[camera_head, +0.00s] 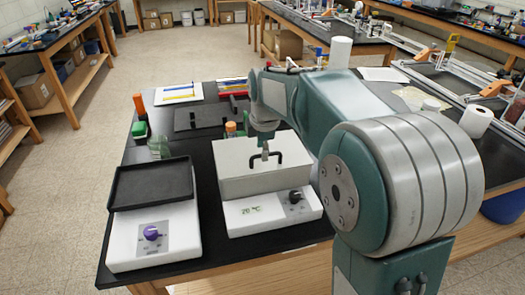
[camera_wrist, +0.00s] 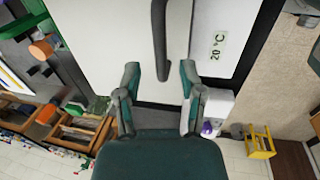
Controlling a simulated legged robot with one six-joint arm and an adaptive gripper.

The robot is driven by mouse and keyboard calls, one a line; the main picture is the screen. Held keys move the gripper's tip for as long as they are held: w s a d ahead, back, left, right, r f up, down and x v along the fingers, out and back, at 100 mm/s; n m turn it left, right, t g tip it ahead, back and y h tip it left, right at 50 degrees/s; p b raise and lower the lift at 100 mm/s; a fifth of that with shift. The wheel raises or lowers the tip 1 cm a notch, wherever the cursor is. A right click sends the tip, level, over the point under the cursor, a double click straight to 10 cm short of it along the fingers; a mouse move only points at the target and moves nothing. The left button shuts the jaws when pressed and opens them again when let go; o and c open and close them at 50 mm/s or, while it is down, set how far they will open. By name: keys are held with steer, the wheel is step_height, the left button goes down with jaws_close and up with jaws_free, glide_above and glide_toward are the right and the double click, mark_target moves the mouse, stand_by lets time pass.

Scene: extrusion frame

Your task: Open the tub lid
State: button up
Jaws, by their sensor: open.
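The tub is a white box (camera_head: 242,218) with a "20 °C" display and a black knob on its front. Its pale lid (camera_head: 232,183) lies flat on top, closed, with a black bar handle (camera_head: 277,157). My gripper (camera_head: 264,150) is over the lid at the handle. In the wrist view, my gripper (camera_wrist: 159,76) is open, with the dark handle (camera_wrist: 159,35) lying between its two fingers in the picture. I cannot tell how deep the fingers reach around it, and no contact shows. My arm hides part of the area right of the tub.
A white device with a purple knob (camera_head: 151,232) and black tray top (camera_head: 150,184) stands left of the tub. Bottles with orange caps (camera_head: 139,104) and a dark flat plate (camera_head: 198,116) are behind. The black table (camera_head: 118,250) ends close in front.

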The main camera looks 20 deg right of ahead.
steer(key=shift+w+d+f, duration=0.1)
steer(key=shift+d+f, duration=0.05)
steer(key=shift+f, duration=0.25)
steer(key=shift+d+f, duration=0.15)
steer(key=shift+d, duration=0.45)
steer(key=c, duration=0.6)
steer(key=shift+a, duration=0.25)
jaws_close()
